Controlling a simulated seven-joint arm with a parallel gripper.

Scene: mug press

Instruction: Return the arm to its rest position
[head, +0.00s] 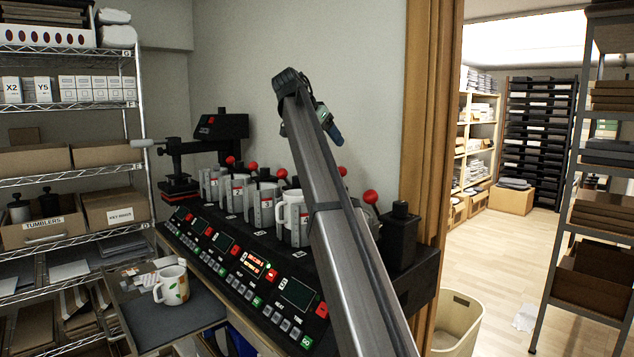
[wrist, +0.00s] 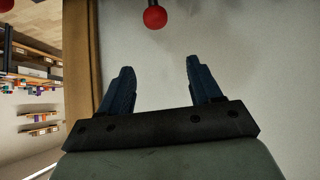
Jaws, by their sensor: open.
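My gripper (wrist: 158,82) is open and empty in the wrist view. Its two dark blue fingers stand apart in front of the pale wall, and a red knob (wrist: 155,17) shows beyond them. In the head view my arm rises across the middle of the picture, high over the press row. My gripper is only partly seen there, as a blue finger (head: 333,130) at the arm's upper end. A white mug (head: 292,217) sits in a press on the mug press machine (head: 235,262), partly hidden by my arm.
A printed white mug (head: 172,285) stands on the dark tray (head: 165,322) at the lower left. Several presses with red knobs line the machine. A wire shelf (head: 65,240) stands on the left. A wooden door frame (head: 425,120) is right of my arm, and a bin (head: 458,318) stands beyond it.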

